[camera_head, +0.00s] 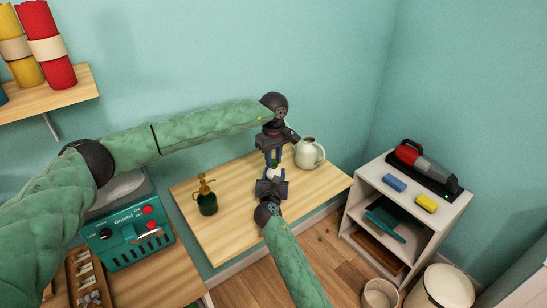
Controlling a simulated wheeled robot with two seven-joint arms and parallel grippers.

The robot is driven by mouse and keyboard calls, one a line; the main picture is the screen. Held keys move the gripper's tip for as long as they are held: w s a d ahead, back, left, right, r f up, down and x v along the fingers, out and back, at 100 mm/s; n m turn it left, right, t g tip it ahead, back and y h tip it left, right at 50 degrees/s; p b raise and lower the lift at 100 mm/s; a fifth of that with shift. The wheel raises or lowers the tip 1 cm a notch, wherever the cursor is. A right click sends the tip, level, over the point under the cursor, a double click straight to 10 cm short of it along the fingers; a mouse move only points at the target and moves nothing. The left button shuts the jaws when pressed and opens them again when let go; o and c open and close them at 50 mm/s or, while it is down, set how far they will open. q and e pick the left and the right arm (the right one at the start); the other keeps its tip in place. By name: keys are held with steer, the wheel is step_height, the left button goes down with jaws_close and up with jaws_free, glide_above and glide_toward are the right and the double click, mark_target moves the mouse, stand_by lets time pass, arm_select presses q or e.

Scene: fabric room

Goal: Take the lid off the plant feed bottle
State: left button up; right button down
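A small white bottle (275,174), which looks like the plant feed bottle, is on or just above the wooden table, mostly hidden by my grippers. My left gripper (274,161) comes down from above, its fingers on either side of a small green part at the bottle's top, seemingly the lid. My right gripper (276,176) reaches in from the front at the bottle's body. Its fingers are dark and small, and I cannot tell whether they grip the bottle.
A green spray bottle with a brass top (207,199) stands on the left of the table (232,225). A pale jug (309,154) stands close to the right of my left gripper. A white shelf unit (390,196) holds a handheld vacuum (424,165).

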arm_select(q)
jaws_close()
steer(key=o, duration=0.6)
jaws_free()
steer(key=shift+o, duration=0.2)
steer(key=shift+r, duration=0.15)
steer(key=shift+r, duration=2.15)
arm_select(e)
steer(key=c, duration=0.6)
jaws_free()
steer(key=shift+c, duration=0.2)
